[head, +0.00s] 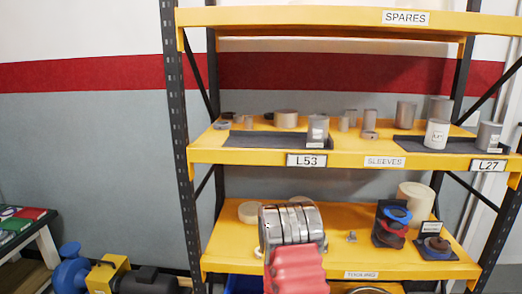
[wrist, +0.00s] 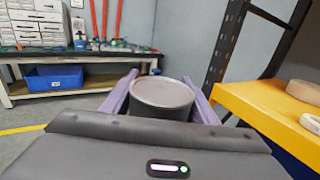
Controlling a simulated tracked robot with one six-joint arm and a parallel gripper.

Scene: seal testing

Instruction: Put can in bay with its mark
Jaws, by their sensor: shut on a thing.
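My gripper (wrist: 161,84) shows in the wrist view, its two purple fingers shut on a dark grey can (wrist: 162,108) with a lighter flat top. The can looks upright, and no mark on it shows from this side.
Several loose grey cylinders and rings stand behind the mats. The lower yellow shelf (head: 225,260) holds rings and blue and red parts (head: 394,226). A dark upright post (head: 177,150) bounds the rack at left. In the wrist view, a workbench (wrist: 85,66) stands behind.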

